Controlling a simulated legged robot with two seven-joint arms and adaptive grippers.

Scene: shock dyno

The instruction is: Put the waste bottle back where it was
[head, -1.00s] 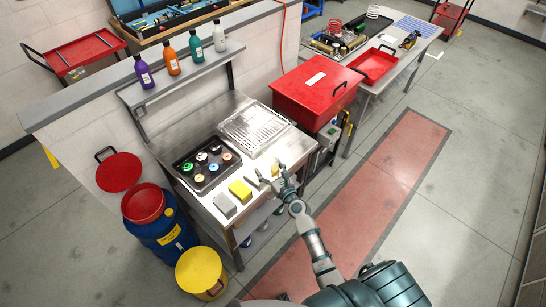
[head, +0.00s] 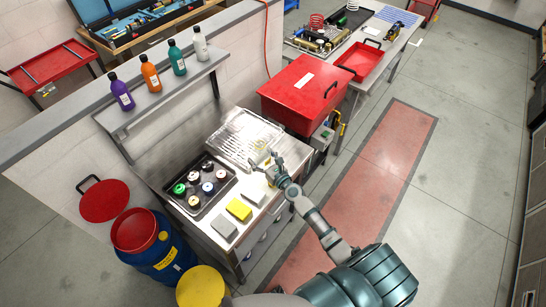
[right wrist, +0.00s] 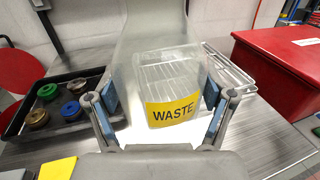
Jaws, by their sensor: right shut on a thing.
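The waste bottle (right wrist: 168,82) is a clear, see-through bottle with a yellow label reading WASTE. It stands out in the right wrist view between my fingers. My right gripper (head: 268,163) is shut on it over the steel bench, near the front edge of the ribbed drain tray. In the head view the bottle is small and mostly lost against the fingers and steel. I cannot tell whether its base touches the bench. My left gripper is not in view.
The ribbed drain tray (head: 243,138) lies behind my right gripper. A black tray (head: 221,203) of coloured caps, a yellow sponge (head: 239,209) and a grey block (head: 223,228) are to the left. A red lidded box (head: 310,92) stands to the right.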

